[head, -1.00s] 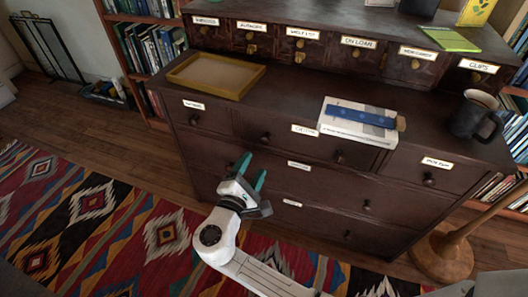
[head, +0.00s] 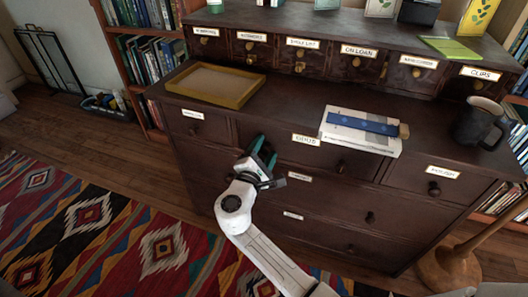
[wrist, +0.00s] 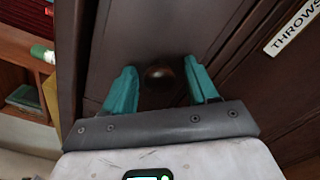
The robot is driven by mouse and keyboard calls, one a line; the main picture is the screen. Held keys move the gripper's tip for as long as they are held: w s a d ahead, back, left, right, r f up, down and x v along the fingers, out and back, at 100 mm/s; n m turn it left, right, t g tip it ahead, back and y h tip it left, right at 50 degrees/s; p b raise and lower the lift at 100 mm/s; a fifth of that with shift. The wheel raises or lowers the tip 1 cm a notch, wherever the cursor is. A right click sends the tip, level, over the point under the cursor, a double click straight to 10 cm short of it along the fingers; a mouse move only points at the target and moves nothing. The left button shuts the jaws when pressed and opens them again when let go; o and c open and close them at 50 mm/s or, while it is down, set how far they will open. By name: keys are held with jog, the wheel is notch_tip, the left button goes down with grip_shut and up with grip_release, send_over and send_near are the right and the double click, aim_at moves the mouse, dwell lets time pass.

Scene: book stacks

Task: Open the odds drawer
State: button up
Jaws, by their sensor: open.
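The dark wooden drawer chest (head: 340,201) faces me. Its upper middle drawer bears a short white label (head: 305,139), too blurred to read surely. That drawer's right knob (head: 340,166) shows; its left knob is hidden behind my gripper in the head view. My gripper (head: 263,150), with teal fingers, is open at the left part of this drawer. In the wrist view, a dark round knob (wrist: 159,77) sits between the spread fingers, with a gap on each side. A THROWS label (wrist: 297,27) is to the right, across a seam. The drawers look shut.
On the chest top are a shallow yellow-rimmed tray (head: 215,83), a white book with a blue strip (head: 361,131) and a dark mug (head: 480,123). A wooden stand (head: 447,266) is at the lower right. A patterned rug (head: 90,220) covers the floor at left.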

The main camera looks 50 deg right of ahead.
grip_shut()
dwell(0.5)
